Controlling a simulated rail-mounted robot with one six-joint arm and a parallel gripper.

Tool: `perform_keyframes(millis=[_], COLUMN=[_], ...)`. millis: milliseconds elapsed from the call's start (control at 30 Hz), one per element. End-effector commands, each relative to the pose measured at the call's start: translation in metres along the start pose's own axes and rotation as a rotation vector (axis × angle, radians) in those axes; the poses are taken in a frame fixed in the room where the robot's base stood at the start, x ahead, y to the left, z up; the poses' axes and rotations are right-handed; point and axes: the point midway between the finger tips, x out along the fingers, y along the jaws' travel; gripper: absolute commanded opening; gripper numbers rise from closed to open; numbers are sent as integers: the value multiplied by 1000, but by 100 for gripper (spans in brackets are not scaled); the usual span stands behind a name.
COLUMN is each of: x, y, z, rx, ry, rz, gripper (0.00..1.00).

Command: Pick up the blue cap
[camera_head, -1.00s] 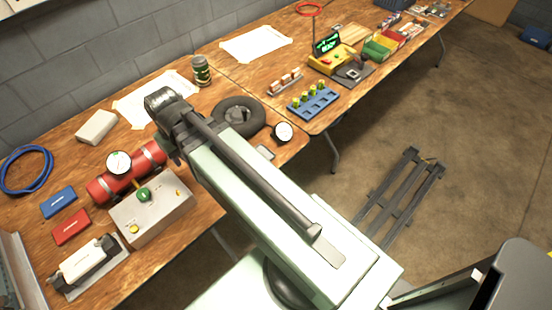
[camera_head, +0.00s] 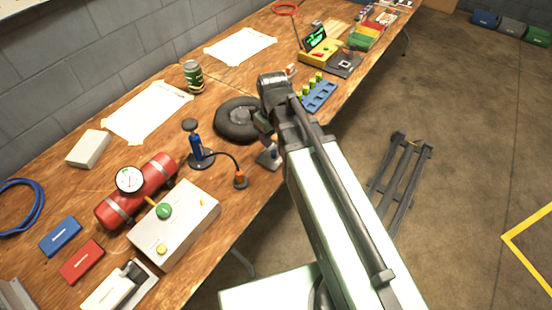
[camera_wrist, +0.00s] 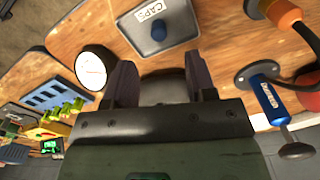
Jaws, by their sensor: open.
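A small dark-blue domed cap (camera_wrist: 158,31) sits on a grey tray labelled CAPS (camera_wrist: 185,25) at the top of the wrist view. In the head view the tray (camera_head: 267,161) lies near the table's front edge, partly hidden by my arm. My gripper (camera_wrist: 160,80) is open, its two fingers apart, with the cap beyond the fingertips and not between them. In the head view my gripper (camera_head: 264,128) is beside the tyre, close to the tray. A dark rounded surface shows between the fingers; I cannot tell whether it is the tyre.
A black tyre (camera_head: 236,121) lies behind the tray. A blue hand pump (camera_head: 196,148) with a hose and orange end (camera_head: 240,178) stands to the left. A round white dial (camera_wrist: 95,67) and a blue rack (camera_wrist: 50,95) lie on the wrist view's other side.

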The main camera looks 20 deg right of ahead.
Motion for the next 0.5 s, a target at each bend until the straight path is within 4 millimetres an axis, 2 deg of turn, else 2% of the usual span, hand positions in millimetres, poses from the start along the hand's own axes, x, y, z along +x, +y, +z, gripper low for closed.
perform_keyframes(millis=[33, 100, 267, 500], x=[22, 28, 28, 73], y=[0, 0, 0, 2], z=[0, 0, 0, -2], rx=[0, 1, 1, 1], ry=[0, 0, 0, 0], rz=[0, 0, 0, 0], gripper=[51, 51, 51, 51])
